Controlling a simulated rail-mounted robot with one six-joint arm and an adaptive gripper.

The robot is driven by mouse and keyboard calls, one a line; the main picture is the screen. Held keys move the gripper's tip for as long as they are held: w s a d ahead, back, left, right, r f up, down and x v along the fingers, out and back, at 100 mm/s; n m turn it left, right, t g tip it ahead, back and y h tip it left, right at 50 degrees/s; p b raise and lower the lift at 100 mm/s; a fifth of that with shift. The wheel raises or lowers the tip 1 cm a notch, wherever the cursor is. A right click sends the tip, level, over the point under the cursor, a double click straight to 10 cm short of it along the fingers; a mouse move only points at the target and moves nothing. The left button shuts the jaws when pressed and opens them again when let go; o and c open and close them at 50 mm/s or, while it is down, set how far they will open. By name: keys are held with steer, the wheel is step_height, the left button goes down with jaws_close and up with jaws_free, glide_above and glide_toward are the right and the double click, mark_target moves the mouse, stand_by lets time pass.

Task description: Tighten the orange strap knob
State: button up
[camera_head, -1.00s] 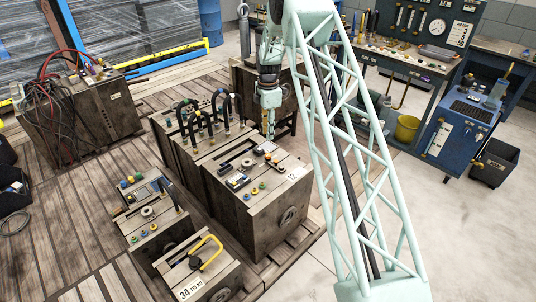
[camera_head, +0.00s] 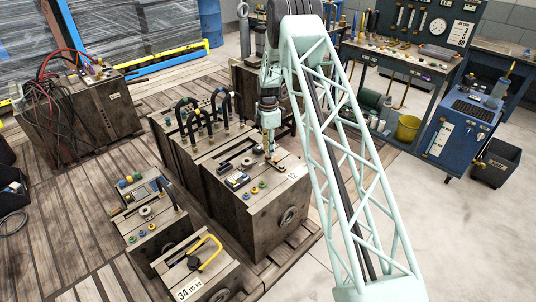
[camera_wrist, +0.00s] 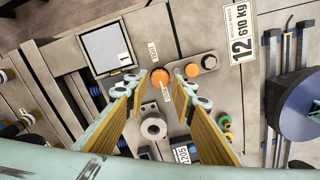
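In the wrist view, a round orange knob (camera_wrist: 160,77) sits on the top of the large mould block (camera_wrist: 190,25), with small white tags above and below it. A second orange knob (camera_wrist: 192,70) sits to its right on a grey oblong plate. I cannot tell from its looks which one is the strap knob. My gripper (camera_wrist: 157,82) is open and empty; its fingertips stand to either side of the first knob, apart from it, the right one close to the second knob. In the head view my gripper (camera_head: 270,152) points down at the block's top; the knobs are hidden or too small there.
A grey ring boss (camera_wrist: 153,126) stands just below the knob, and a square framed plate (camera_wrist: 107,47) lies to the upper left. Green and yellow fittings (camera_wrist: 224,131) are at lower right. In the head view, upright black hoses (camera_head: 205,110) rise left of my gripper.

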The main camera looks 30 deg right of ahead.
steer(key=shift+f, duration=1.1)
steer(key=c, duration=0.6)
steer(key=shift+o, duration=0.2)
